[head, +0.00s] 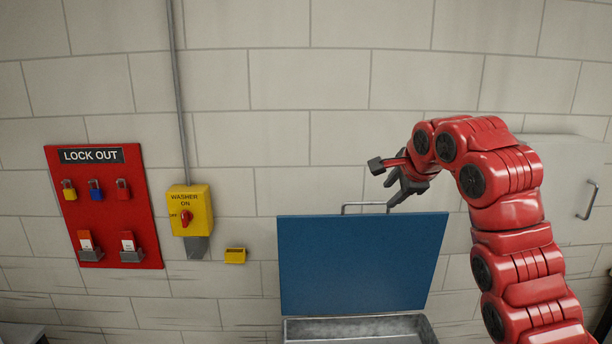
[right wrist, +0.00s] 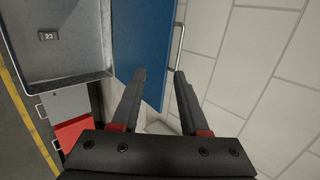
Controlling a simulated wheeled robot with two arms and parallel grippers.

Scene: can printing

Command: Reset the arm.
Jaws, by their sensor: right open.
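My red right arm (head: 510,215) comes in from the right in the head view. Its dark right gripper (head: 385,180) is beside the right end of the metal handle (head: 362,205) on top of the raised blue lid (head: 360,265). In the right wrist view the right gripper (right wrist: 158,75) has its two fingers apart. The blue lid (right wrist: 148,45) and its handle (right wrist: 178,40) lie beyond the fingertips, with nothing held between them. My left gripper is not in view.
The open metal bin (head: 360,328) lies below the lid. A red lockout board (head: 105,205) and yellow washer switch (head: 190,210) are on the left wall. A small yellow holder (head: 235,256) is near the switch. A pale cabinet (head: 575,190) stands behind my arm.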

